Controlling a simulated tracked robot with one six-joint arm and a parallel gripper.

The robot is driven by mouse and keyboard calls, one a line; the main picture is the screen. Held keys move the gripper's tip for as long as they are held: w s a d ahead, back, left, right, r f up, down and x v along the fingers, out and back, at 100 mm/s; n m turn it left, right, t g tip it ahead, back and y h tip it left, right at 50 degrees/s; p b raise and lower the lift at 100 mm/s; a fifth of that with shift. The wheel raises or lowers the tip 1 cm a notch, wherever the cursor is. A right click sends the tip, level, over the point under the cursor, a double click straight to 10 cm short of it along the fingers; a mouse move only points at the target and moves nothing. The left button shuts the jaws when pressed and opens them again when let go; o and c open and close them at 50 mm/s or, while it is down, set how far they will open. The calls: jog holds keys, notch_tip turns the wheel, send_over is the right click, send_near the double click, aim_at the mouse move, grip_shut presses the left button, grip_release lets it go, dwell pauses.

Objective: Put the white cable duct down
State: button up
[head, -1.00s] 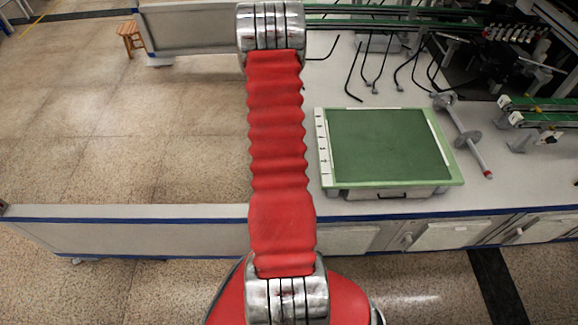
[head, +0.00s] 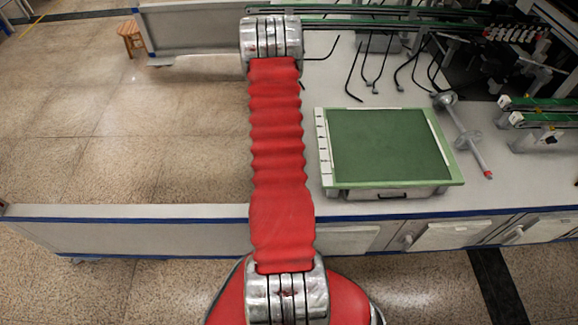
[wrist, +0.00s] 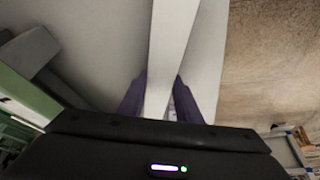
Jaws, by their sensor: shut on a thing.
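The white cable duct (wrist: 172,50) shows in the wrist view as a long pale strip. It runs from the top edge down between the two purple fingers. My gripper (wrist: 161,97) is shut on it, with one finger on each side. The black gripper body hides the near end of the duct. A pale, flat surface (wrist: 110,35) lies behind the duct; whether the duct touches it I cannot tell. In the head view neither the gripper nor the duct shows.
In the head view a green board (head: 388,146) with a pale frame lies on the white bench (head: 340,85). A rod with discs (head: 462,133) and black bent hooks (head: 375,70) are on the bench too. A wooden stool (head: 131,38) stands on the open floor (head: 90,130) at left.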

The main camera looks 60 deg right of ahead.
jog(key=shift+f, duration=0.2)
jog(key=o, duration=1.2)
jog(key=shift+v, duration=6.9)
jog(key=shift+s, duration=0.15)
